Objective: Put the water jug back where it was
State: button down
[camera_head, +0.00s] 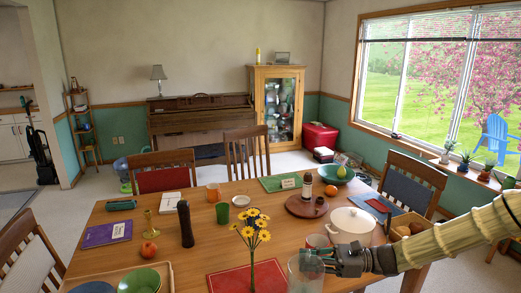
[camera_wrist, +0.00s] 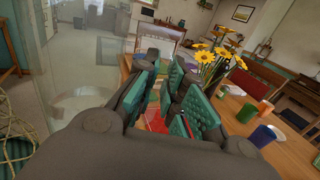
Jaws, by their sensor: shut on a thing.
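The water jug (camera_head: 301,277) is clear glass, at the bottom edge of the head view near the table's front. Its lower part is cut off, so I cannot tell whether it touches the table. My gripper (camera_head: 326,259) reaches in from the right and is shut on the jug's right side, seemingly at its handle. In the wrist view the jug (camera_wrist: 75,75) is a large see-through shape left of my gripper's green-padded fingers (camera_wrist: 168,90). The handle between the fingers is hard to make out.
The dining table (camera_head: 160,225) carries a vase of yellow flowers (camera_head: 252,232) left of the jug, a red placemat (camera_head: 225,281), a red-rimmed mug (camera_head: 318,242), and a white pot (camera_head: 351,222) behind my gripper. Bare wood shows left of the flowers.

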aim_at(308, 277)
jog(key=m+t, duration=0.1)
jog(key=t, duration=0.1)
jog(key=f+m+t, duration=0.1)
jog(key=m+t, duration=0.1)
jog(key=shift+s+a+f+t+h, duration=0.2)
jog(key=shift+t+h, duration=0.1)
jog(key=shift+h, duration=0.1)
jog(key=shift+w+f+m+t+h, duration=0.1)
jog(key=shift+f+m+t+h, duration=0.3)
jog(key=shift+m+t, duration=0.4)
jog(key=f+m+t+h, duration=0.1)
jog(key=t, duration=0.1)
jog(key=shift+d+f+m+t+b, duration=0.1)
jog(key=shift+f+m+t+b, duration=0.1)
jog(key=shift+m+t+b, duration=0.15)
jog(key=s+d+f+m+t+h, duration=0.1)
jog(key=s+f+m+t+h, duration=0.1)
jog(key=f+h, duration=0.3)
jog(key=s+d+f+m+t+h+b, duration=0.1)
jog(key=s+d+f+m+t+h, duration=0.1)
jog(key=f+m+h, duration=0.3)
jog(key=s+d+f+m+t+h, duration=0.1)
jog(key=s+f+m+t+h, duration=0.2)
jog(key=f, duration=0.6)
jog(key=shift+s+d+m+t+h, duration=0.2)
jog(key=shift+d+m+t+h, duration=0.3)
jog(key=shift+h, duration=0.7)
jog(key=shift+f, duration=0.15)
